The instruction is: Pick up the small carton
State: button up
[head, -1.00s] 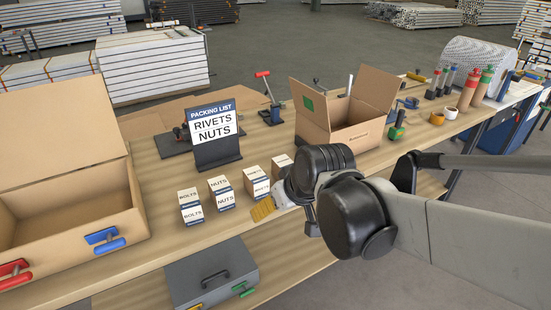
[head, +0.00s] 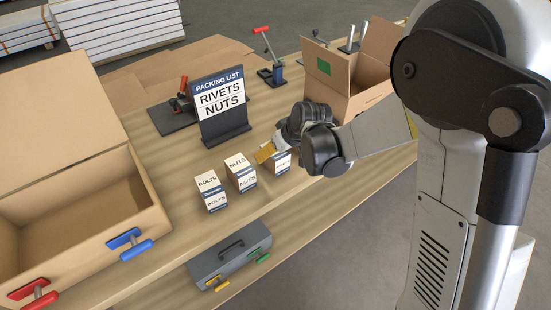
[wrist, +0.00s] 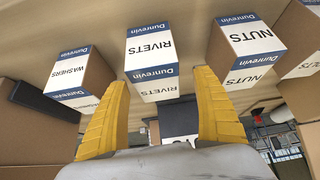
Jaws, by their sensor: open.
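Several small white-and-cardboard cartons stand in a row on the wooden bench. In the head view these include a BOLTS carton (head: 211,191), a NUTS carton (head: 240,172) and a carton (head: 283,161) partly hidden by my gripper (head: 265,152). In the wrist view a RIVETS carton (wrist: 150,50) is centred ahead of my gripper (wrist: 163,78), between its yellow fingers. A WASHERS carton (wrist: 80,78) is on the left and the NUTS carton (wrist: 246,45) on the right. My gripper is open and holds nothing. Contact with the RIVETS carton cannot be told.
A packing list sign (head: 219,107) reading RIVETS and NUTS stands behind the cartons. A large open box (head: 85,215) with red and blue clamps is at the left. Another open box (head: 345,85) is at the back right. A grey case (head: 229,256) lies on the lower shelf.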

jog(key=b+x, duration=0.1)
jog(key=x, duration=0.2)
jog(key=b+x, duration=0.1)
jog(key=x, duration=0.1)
jog(key=shift+d+f+b, duration=0.2)
jog(key=shift+d+b, duration=0.05)
jog(key=shift+b, duration=0.05)
jog(key=shift+r, duration=0.1)
jog(key=c, duration=1.5)
